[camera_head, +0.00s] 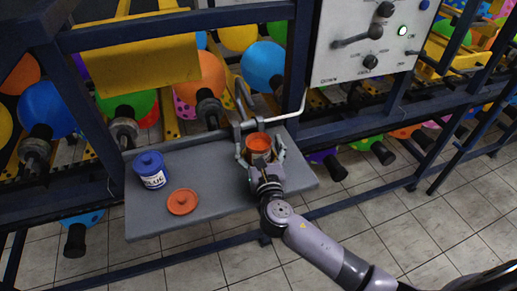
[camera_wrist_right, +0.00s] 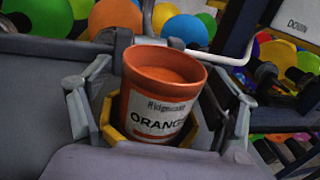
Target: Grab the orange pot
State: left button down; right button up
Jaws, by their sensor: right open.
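The orange pot (camera_head: 258,143) stands open and upright at the back right of the grey shelf. In the right wrist view the orange pot (camera_wrist_right: 160,95) shows a white label reading "ORANGE", with orange paint inside. My right gripper (camera_head: 260,152) is open, with one finger on each side of the pot. In the right wrist view the fingers of the right gripper (camera_wrist_right: 160,122) flank the pot's lower part; I cannot tell whether they touch it. The pot's base is partly hidden by a yellow-edged piece around it. My left gripper is not in view.
A blue pot (camera_head: 151,171) with its lid on stands at the shelf's left. An orange lid (camera_head: 183,202) lies near the front of the grey shelf (camera_head: 225,205). A metal pipe frame (camera_head: 243,105) and dark blue beams stand behind. A control panel (camera_head: 365,40) is at upper right.

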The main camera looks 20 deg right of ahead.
jog(key=c, duration=1.4)
